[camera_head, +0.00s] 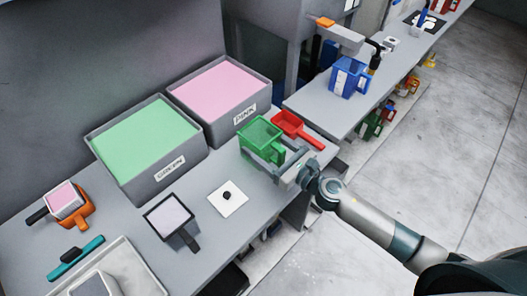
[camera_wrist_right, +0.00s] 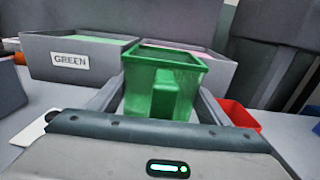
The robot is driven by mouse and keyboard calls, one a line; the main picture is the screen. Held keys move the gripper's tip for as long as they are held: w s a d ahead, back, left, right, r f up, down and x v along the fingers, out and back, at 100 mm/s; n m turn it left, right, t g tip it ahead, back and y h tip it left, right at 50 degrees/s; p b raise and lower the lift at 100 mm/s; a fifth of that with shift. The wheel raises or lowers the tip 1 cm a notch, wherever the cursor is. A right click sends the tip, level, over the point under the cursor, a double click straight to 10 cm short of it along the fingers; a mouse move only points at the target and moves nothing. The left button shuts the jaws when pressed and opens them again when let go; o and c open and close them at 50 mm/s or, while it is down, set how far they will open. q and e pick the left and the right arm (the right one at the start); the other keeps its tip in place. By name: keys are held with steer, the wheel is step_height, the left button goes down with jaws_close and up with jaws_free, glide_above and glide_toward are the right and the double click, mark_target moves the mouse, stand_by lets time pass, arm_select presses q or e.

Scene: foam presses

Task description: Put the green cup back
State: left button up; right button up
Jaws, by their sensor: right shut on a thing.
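The green cup (camera_head: 260,138) is a translucent square cup, upright and open at the top, by the front of the pink bin. My right gripper (camera_head: 281,161) is shut on the green cup at its handle side. In the right wrist view the green cup (camera_wrist_right: 165,82) is between my fingers, its handle toward me, and no contents show through its wall. I cannot tell whether its base touches the table. My left gripper is not in view.
The GREEN bin (camera_head: 165,172) and PINK bin (camera_head: 245,117) stand behind. A red scoop (camera_head: 296,128) is close beside the cup. A white card (camera_head: 228,198), a dark-handled square scoop (camera_head: 170,216) and an orange cup (camera_head: 82,209) lie leftward. A blue cup (camera_head: 347,78) stands on the far bench.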

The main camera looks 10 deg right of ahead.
mark_target(270, 158)
steer(key=shift+f+b, duration=0.45)
steer(key=shift+f, duration=1.35)
steer(key=shift+f, duration=0.15)
steer(key=o, duration=1.1)
